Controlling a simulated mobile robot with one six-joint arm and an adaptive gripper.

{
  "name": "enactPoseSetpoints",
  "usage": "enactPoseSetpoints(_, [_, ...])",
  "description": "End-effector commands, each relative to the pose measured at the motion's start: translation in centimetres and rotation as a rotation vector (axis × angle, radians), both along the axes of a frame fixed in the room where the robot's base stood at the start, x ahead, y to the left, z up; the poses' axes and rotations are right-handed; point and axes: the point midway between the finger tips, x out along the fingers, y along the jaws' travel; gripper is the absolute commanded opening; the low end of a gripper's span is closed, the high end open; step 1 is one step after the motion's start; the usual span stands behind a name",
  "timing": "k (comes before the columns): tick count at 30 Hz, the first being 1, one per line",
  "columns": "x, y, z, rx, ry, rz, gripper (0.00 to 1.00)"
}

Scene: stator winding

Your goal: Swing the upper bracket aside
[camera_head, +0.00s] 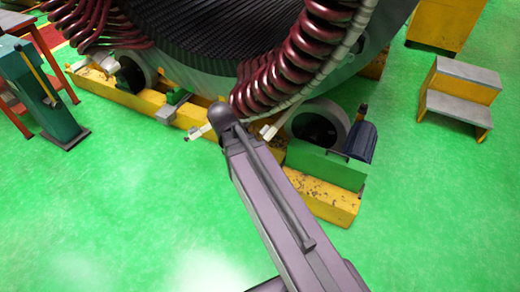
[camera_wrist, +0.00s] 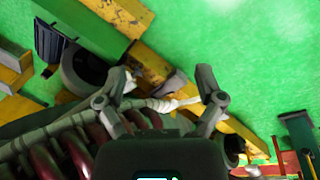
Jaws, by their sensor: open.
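In the wrist view my gripper (camera_wrist: 158,92) is open, with one finger on each side and nothing clamped between them. A pale, bar-like piece (camera_wrist: 170,103), perhaps the upper bracket, lies across the gap between the fingers, beside a pale wrapped cable. I cannot tell whether a finger touches it. In the head view my arm reaches up from the bottom to the lower edge of the stator (camera_head: 215,62), and its end hides the gripper. Pale bracket-like pieces (camera_head: 199,132) show to the left of the arm's end, and another pale piece (camera_head: 268,131) shows to its right.
Dark red winding coils (camera_head: 275,82) hang close to the arm's end. A yellow beam (camera_head: 135,98), a roller (camera_head: 318,125) and a green block (camera_head: 325,167) lie under the stator. Yellow steps (camera_head: 460,90) stand right. The green floor in front is clear.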

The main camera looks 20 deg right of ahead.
Motion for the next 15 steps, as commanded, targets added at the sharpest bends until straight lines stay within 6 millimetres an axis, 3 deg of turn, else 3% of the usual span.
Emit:
enactPoseSetpoints(1, [0.6,-0.3,-1.8,-0.025,-0.005,-0.019,0.87])
enactPoseSetpoints(15, [4.4,-3.3,-8.5,-0.278,-0.093,-0.209,0.87])
